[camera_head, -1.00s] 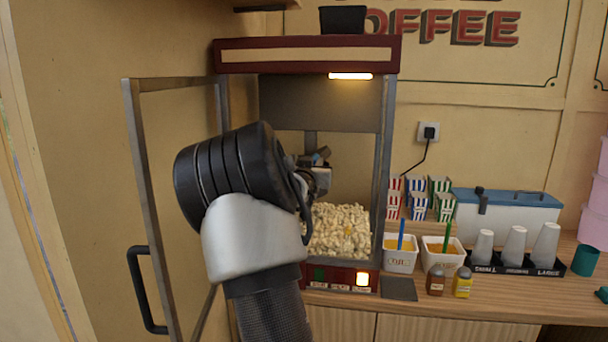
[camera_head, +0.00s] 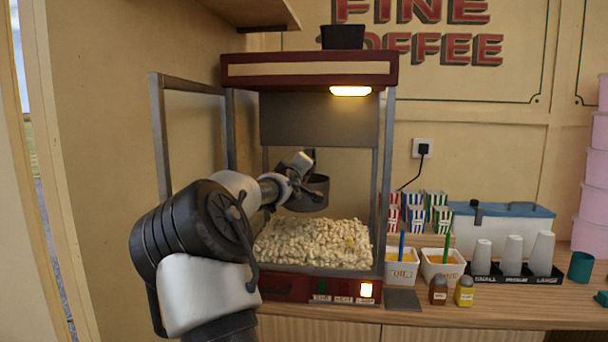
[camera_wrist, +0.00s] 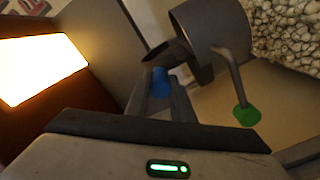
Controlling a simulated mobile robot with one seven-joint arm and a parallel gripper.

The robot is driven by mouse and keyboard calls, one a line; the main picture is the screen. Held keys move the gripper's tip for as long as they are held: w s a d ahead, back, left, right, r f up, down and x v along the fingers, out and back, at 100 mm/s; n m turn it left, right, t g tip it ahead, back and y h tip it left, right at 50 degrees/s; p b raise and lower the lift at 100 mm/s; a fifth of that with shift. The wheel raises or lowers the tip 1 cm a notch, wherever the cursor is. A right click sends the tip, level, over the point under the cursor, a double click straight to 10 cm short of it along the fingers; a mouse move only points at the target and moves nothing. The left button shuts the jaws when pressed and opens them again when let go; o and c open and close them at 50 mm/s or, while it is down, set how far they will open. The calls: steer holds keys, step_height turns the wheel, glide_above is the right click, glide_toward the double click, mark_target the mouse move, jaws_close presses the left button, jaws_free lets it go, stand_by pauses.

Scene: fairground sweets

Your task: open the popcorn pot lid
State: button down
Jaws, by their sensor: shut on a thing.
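The grey popcorn pot (camera_head: 313,192) hangs inside the popcorn machine, above the heap of popcorn. In the wrist view the pot (camera_wrist: 212,32) is at the upper right, with a green-tipped handle (camera_wrist: 246,115) beside it. My gripper (camera_wrist: 163,84) is shut on a small blue knob (camera_wrist: 160,76). The knob is next to a dark flap at the pot's rim, which looks like the pot lid (camera_wrist: 197,70). I cannot tell the lid's exact angle. In the head view my gripper is just above the pot, and the knob cannot be made out.
The machine's framed door (camera_head: 160,135) stands open at the left. The lit lamp (camera_head: 350,91) is under the machine's top. Popcorn (camera_head: 315,245) fills the bottom. Striped boxes (camera_head: 417,211), sauce tubs (camera_head: 442,264) and cups (camera_head: 513,255) stand on the counter at the right.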

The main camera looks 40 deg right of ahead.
steer(key=shift+w+a+f+n+b, duration=0.3)
steer(key=shift+w+a+n+b, duration=0.2)
steer(key=shift+n+b, duration=0.7)
steer(key=shift+w+a+f+n+b, duration=0.4)
steer(key=shift+w+n+b, duration=0.2)
steer(key=shift+n, duration=1.15)
steer(key=shift+w+a+f+n+b, duration=0.25)
steer(key=shift+w+a+n+b, duration=0.2)
steer(key=shift+n+b, duration=0.75)
steer(key=shift+n, duration=0.35)
steer(key=c, duration=1.5)
jaws_free()
steer(key=shift+c, duration=0.2)
steer(key=shift+a, duration=0.1)
steer(key=b+v, duration=0.3)
steer(key=v, duration=1.4)
